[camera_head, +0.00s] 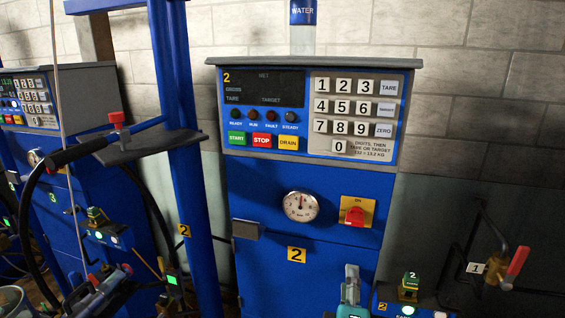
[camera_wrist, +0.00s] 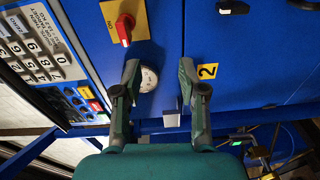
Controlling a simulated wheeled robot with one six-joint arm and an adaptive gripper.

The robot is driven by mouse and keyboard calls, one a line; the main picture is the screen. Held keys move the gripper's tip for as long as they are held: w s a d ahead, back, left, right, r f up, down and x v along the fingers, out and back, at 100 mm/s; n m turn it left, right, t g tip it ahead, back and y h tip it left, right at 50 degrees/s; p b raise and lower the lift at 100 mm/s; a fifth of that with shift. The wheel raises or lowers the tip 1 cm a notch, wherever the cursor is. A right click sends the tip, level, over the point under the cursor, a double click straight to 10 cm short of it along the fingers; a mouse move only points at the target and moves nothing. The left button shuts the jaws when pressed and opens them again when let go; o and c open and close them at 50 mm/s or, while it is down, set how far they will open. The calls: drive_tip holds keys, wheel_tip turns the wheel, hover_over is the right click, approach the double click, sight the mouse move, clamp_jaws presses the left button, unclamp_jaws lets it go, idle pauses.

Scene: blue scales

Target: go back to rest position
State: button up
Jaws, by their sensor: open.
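My gripper (camera_wrist: 159,72) is open and empty, its two fingers apart in front of the blue scale cabinet in the wrist view. In the head view my gripper (camera_head: 350,288) shows at the bottom, a little right of the middle, in front of the cabinet's lower part. The blue scale cabinet (camera_head: 265,195) numbered 2 stands in the middle of the head view with its display dark. Its round gauge (camera_head: 300,206) also shows in the wrist view, partly behind the left finger (camera_wrist: 148,79).
A red rotary switch (camera_head: 355,216) sits on a yellow ON plate right of the gauge. The keypad (camera_head: 345,107) is above. A blue post (camera_head: 187,170) stands left. A red-handled valve (camera_head: 517,261) is at the right. A second station (camera_head: 95,190) stands at the far left.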

drive_tip(key=s+d+f+m+g+y, duration=0.15)
drive_tip(key=s+f+m+y, duration=0.25)
drive_tip(key=s+f, duration=1.4)
drive_tip(key=s+d+f+m, duration=0.1)
drive_tip(key=s+m, duration=0.4)
drive_tip(key=s, duration=0.6)
drive_tip(key=s+d+f+m, duration=0.1)
drive_tip(key=s+m, duration=0.4)
drive_tip(key=s, duration=0.7)
drive_tip(key=shift+d+f+m+g, duration=0.3)
drive_tip(key=shift+g, duration=0.15)
drive_tip(key=shift+c, duration=0.3)
